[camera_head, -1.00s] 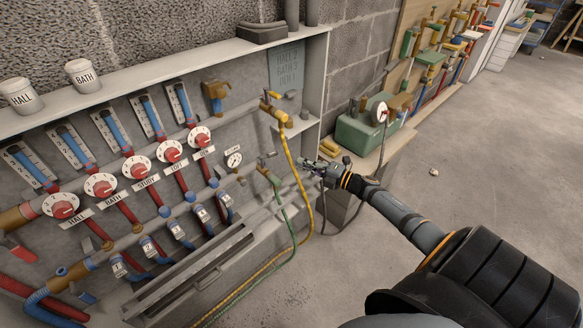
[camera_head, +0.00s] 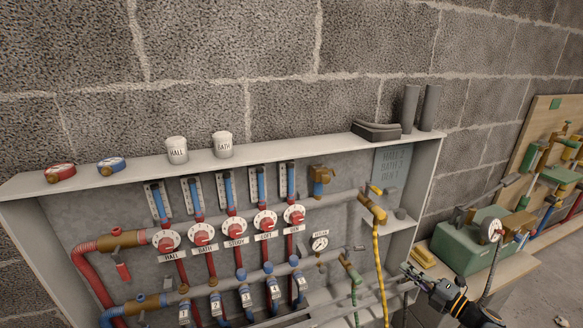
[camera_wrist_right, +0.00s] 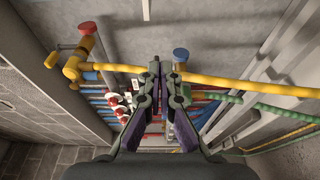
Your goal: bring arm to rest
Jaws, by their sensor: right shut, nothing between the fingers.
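My right gripper (camera_head: 412,270) is at the lower right of the head view, in front of the right end of the manifold cabinet (camera_head: 428,165). In the right wrist view its two fingers (camera_wrist_right: 155,72) are together and hold nothing. The yellow hose (camera_head: 378,262) hangs from a brass valve to the left of the gripper in the head view. In the right wrist view the yellow hose (camera_wrist_right: 225,81) runs across behind the fingertips; I cannot tell whether they touch. My left gripper is in neither view.
A green hose (camera_head: 354,300) hangs left of the yellow one. A green pump box (camera_head: 470,240) with a gauge stands on a bench right of the cabinet. Several red-handled dials (camera_head: 235,228) line the cabinet. White cups (camera_head: 177,150) stand on its top shelf.

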